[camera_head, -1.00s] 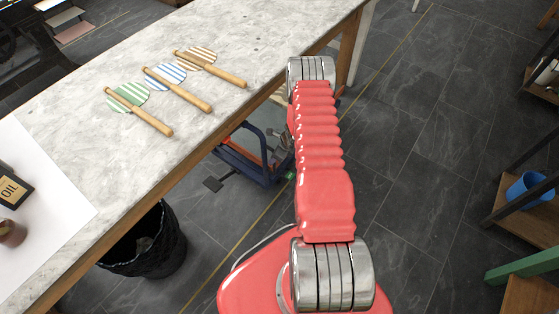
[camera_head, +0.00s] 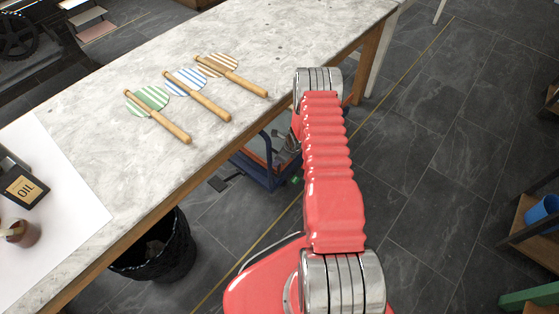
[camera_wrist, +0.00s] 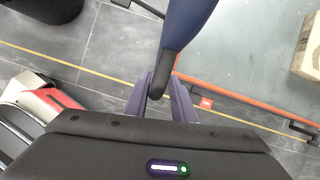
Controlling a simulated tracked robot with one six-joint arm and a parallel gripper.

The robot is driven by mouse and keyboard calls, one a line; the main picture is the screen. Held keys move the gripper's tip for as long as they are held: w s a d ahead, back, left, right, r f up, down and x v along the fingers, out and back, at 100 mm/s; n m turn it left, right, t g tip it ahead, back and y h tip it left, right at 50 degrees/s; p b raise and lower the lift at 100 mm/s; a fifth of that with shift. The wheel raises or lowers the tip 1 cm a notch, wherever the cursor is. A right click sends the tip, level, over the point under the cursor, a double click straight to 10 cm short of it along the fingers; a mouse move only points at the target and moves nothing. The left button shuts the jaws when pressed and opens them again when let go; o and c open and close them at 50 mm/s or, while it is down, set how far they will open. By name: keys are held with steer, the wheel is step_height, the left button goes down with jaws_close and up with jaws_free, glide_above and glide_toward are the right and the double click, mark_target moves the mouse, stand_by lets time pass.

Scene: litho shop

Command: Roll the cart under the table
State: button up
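The cart (camera_head: 258,174), with a blue frame and an orange-edged tray, is partly beneath the marble-topped table (camera_head: 205,140). The table's front edge hides its far part, and my arm covers some of its right side. In the wrist view, the blue cart handle (camera_wrist: 190,25) with a dark end comes down between the fingers of my gripper (camera_wrist: 160,85), which look closed around it. The cart's grey tray and orange rim (camera_wrist: 240,94) lie to the right there. My gripper is hidden behind my arm in the head view.
A table leg (camera_head: 368,65) is at the far right end. Open tiled floor lies right of my arm, with a shelf holding a blue bucket (camera_head: 543,212) at the right edge.

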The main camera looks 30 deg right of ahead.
steer(key=shift+o, duration=1.1)
steer(key=shift+a, duration=0.15)
steer(key=v, duration=1.3)
steer(key=shift+s+r, duration=0.2)
steer(key=shift+r, duration=0.1)
